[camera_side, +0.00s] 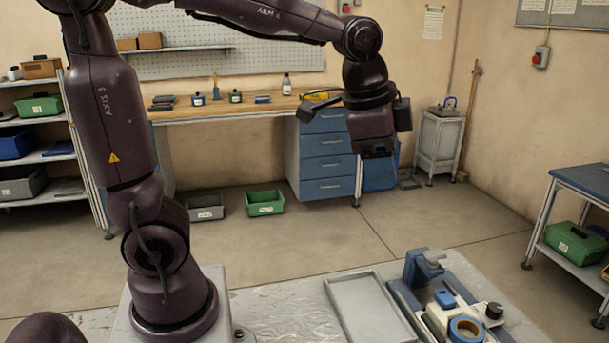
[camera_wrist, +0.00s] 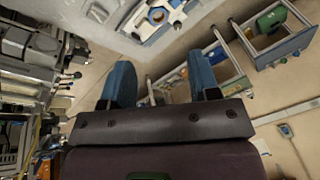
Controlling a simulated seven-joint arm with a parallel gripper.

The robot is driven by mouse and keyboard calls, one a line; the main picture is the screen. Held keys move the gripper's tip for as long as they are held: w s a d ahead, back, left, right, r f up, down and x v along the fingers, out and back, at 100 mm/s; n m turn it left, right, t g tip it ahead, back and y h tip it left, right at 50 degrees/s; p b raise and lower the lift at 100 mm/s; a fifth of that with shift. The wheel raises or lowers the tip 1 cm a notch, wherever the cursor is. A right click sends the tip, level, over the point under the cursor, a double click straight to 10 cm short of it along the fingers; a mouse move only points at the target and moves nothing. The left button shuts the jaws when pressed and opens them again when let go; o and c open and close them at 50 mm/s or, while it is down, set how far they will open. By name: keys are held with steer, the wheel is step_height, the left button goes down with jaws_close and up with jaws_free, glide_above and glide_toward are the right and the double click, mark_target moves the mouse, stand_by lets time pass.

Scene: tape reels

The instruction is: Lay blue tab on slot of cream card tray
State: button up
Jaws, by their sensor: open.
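The blue tab (camera_side: 445,298) appears as a small blue piece on a cream block, which looks like the cream card tray (camera_side: 436,317), at the right of the work table in the side view. The slot cannot be made out. My gripper (camera_side: 379,184) hangs high above and behind the table, well apart from these things, pointing down. In the wrist view my gripper (camera_wrist: 158,60) shows two blue fingers spread wide with nothing between them. A small blue piece, perhaps the tab, and the cream part sit at the top edge there.
A blue tape reel (camera_side: 466,329) lies just in front of the cream block; it also shows in the wrist view (camera_wrist: 157,15). A black knob (camera_side: 494,310) and a blue upright bracket (camera_side: 418,268) stand close by. An empty grey tray (camera_side: 345,286) lies to the left.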

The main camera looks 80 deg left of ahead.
steer(key=s+f+n+t, duration=0.1)
steer(key=s+n+t, duration=0.1)
steer(key=s+n, duration=0.4)
steer(key=s, duration=0.5)
steer(key=shift+s+d+n, duration=0.15)
steer(key=shift+s+n, duration=0.15)
